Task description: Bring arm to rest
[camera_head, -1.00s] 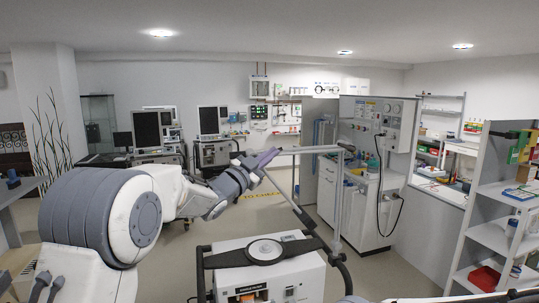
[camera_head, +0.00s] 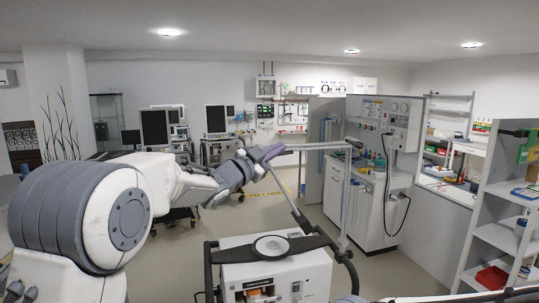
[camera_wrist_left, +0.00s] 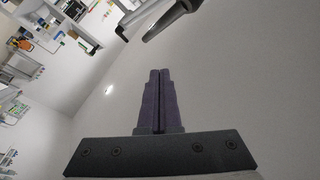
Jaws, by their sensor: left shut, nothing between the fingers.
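My left arm comes in from the left in the head view, raised at about mid-height. Its left gripper (camera_head: 268,153) points right, in front of the far room and close to the left end of a grey rail in the picture. I cannot tell whether it touches the rail. In the left wrist view the two purple fingers of the left gripper (camera_wrist_left: 160,76) lie together with nothing between them. The right gripper is not in view.
A white ventilator cart (camera_head: 272,272) with a black handle and the grey rail (camera_head: 318,146) stands close in front. White shelves (camera_head: 498,238) stand at the right, a white cabinet unit (camera_head: 382,200) behind. Monitors (camera_head: 155,128) stand at the back left. Open floor (camera_head: 230,222) lies between.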

